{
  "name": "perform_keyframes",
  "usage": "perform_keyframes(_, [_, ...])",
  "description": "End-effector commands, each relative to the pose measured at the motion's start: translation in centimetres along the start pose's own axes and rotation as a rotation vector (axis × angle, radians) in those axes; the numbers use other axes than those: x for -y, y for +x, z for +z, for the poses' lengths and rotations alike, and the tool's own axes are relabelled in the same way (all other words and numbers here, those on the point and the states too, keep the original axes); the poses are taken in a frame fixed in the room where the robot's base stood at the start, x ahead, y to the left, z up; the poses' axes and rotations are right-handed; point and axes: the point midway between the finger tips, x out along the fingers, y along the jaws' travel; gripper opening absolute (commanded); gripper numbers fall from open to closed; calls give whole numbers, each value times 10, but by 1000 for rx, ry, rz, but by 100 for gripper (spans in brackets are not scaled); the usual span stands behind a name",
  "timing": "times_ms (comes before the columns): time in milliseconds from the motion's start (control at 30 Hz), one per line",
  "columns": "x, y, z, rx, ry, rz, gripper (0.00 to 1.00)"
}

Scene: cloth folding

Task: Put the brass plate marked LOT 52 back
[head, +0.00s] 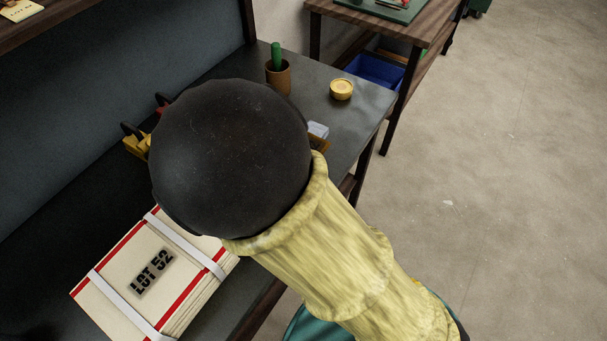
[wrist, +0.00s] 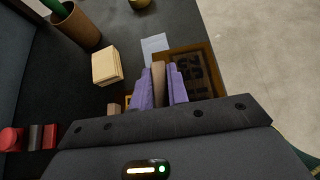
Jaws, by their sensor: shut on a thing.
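My gripper (wrist: 158,83) has purple fingers, closed around a narrow tan piece in the wrist view. In the head view my arm's dark rounded part hides the gripper. A brown-gold plate (wrist: 213,62) with a dark middle and stencil characters, partly readable as 52, is right beside the fingers. I cannot tell whether the tan piece is part of it, or whether its brown border is a separate holder. A brownish edge shows past my arm in the head view (head: 320,143). The folded cream cloth bundle (head: 110,290), with red stripes and white bands, bears a black LOT 52.
A pale card (wrist: 155,46) lies close to the plate. A tan block (wrist: 106,66) and a brown cup (wrist: 78,27) with a green stick stand to the left. A yellow round tin (head: 341,90) is near the bench's far right corner. Red and dark items (wrist: 36,137) lie lower left.

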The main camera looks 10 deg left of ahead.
Motion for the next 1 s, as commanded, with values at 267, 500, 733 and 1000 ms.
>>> perform_keyframes(267, [0, 0, 0, 0, -1, -1, 0])
perform_keyframes(500, [0, 18, -26, 1, -7, -3, 0])
perform_keyframes(733, [0, 35, -51, 1, -2, -1, 0])
perform_keyframes(1000, [0, 35, -51, 0, 0, 0, 0])
